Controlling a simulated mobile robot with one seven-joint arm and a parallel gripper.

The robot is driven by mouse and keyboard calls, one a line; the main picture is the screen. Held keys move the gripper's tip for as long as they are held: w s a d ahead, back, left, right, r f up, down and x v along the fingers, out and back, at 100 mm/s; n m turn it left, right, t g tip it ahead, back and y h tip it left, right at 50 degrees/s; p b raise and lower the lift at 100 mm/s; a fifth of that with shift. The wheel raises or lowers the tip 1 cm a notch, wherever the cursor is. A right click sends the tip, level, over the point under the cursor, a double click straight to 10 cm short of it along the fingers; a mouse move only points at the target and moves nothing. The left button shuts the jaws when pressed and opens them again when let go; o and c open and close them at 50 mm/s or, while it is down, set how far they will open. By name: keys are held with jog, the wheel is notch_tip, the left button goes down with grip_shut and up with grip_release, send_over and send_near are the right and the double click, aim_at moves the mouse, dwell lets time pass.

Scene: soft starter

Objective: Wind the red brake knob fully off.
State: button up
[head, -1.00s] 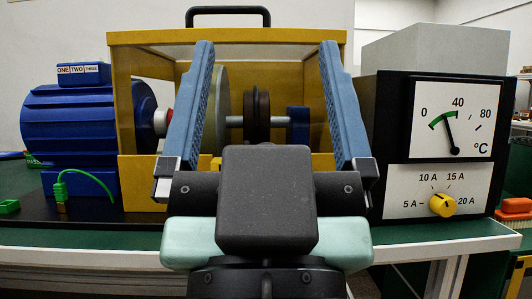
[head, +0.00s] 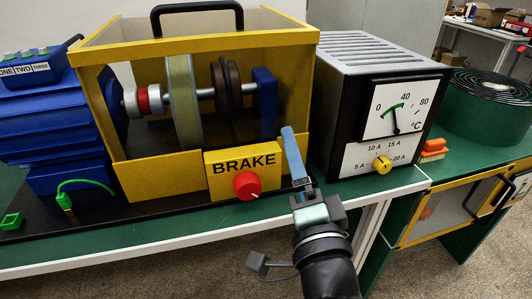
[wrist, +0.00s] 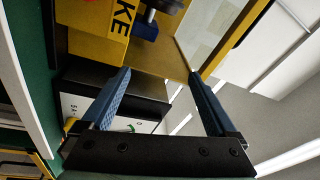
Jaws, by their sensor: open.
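The red brake knob (head: 246,185) sits on the front of a yellow box marked BRAKE (head: 215,165), low in front of the yellow-framed machine. A small pale mark shows at its lower right. My gripper (head: 290,138) is to the right of the knob and apart from it, with its blue fingers pointing up. The head view shows it nearly side-on. In the wrist view my gripper (wrist: 160,73) has its two blue fingers wide apart with nothing between them. Part of the BRAKE box (wrist: 95,40) shows at the upper left there; the knob does not show.
The black meter case (head: 340,130) with its yellow dial (head: 382,166) stands right of my gripper. The yellow guard frame (head: 122,57) encloses wheels on a shaft. A blue motor (head: 45,120) stands at left. The green bench top (head: 90,245) is clear in front.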

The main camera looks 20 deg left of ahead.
jog(key=s+a+f+m+g+y+p, duration=0.1)
jog(key=s+a+f+m+g+p, duration=0.15)
jog(key=s+f+m+p, duration=0.4)
jog(key=m+p, duration=0.8)
jog(key=m, duration=0.5)
send_near(249, 191)
jog(key=shift+n+g, duration=0.25)
jog(key=x, duration=0.8)
jog(key=shift+w+a+r, duration=0.15)
jog(key=shift+w+r, duration=0.05)
jog(key=shift+w, duration=0.2)
jog(key=c, duration=1.4)
